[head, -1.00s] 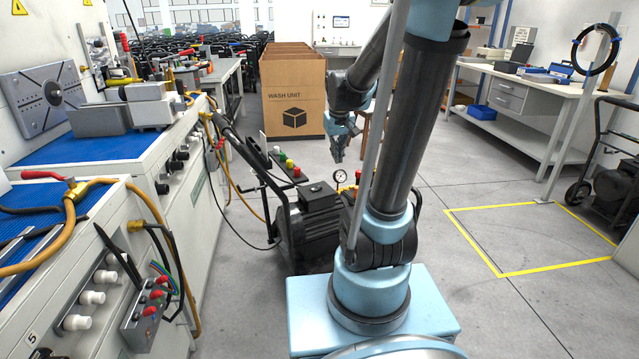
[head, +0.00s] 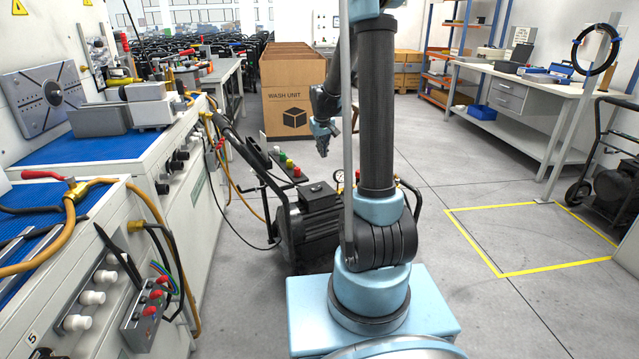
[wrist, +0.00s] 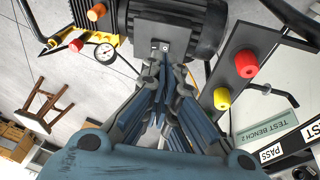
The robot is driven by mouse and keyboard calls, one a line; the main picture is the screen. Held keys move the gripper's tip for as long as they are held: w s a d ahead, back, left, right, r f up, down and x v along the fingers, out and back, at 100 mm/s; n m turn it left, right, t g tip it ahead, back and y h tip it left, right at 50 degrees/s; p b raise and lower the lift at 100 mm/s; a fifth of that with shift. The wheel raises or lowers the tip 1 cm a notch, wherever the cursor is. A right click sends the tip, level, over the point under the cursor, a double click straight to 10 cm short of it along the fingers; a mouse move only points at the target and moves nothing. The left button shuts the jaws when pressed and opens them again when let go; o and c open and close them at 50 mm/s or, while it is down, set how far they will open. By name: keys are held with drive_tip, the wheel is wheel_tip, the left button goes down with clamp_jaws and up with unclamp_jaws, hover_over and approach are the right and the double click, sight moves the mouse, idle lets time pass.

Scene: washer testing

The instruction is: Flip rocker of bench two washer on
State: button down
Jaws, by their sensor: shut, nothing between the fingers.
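The washer (head: 308,232) is a dark finned motor unit with a handle frame, standing on the floor beside the left-hand bench. A dark box sits on its top. In the wrist view the motor body (wrist: 205,30) is at the top, with a grey box face (wrist: 160,38) bearing a small light-coloured detail. I cannot make out the rocker clearly. My gripper (head: 322,148) hangs above and behind the washer, apart from it in the head view. In the wrist view my gripper (wrist: 162,68) is shut and empty, its fingertips overlapping the lower edge of the box face.
A panel (wrist: 236,80) with red and yellow knobs stands close beside the washer. A "TEST BENCH 2" plate (wrist: 268,130) marks the bench. A gauge (wrist: 105,53), hoses and handles surround the washer. A large carton (head: 294,92) is behind.

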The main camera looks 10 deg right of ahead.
drive_tip(key=w+a+f, duration=0.1)
drive_tip(key=w+f, duration=0.7)
drive_tip(key=w, duration=0.1)
drive_tip(key=shift+w+a+f+n, duration=0.15)
drive_tip(key=shift+a+f+n, duration=0.05)
drive_tip(key=shift+a+n, duration=0.2)
approach(319, 185)
drive_tip(key=x, duration=0.5)
drive_tip(key=shift+f, duration=0.1)
drive_tip(key=shift+d+f, duration=0.2)
drive_tip(key=shift+f, duration=0.25)
drive_tip(key=shift+a, duration=0.15)
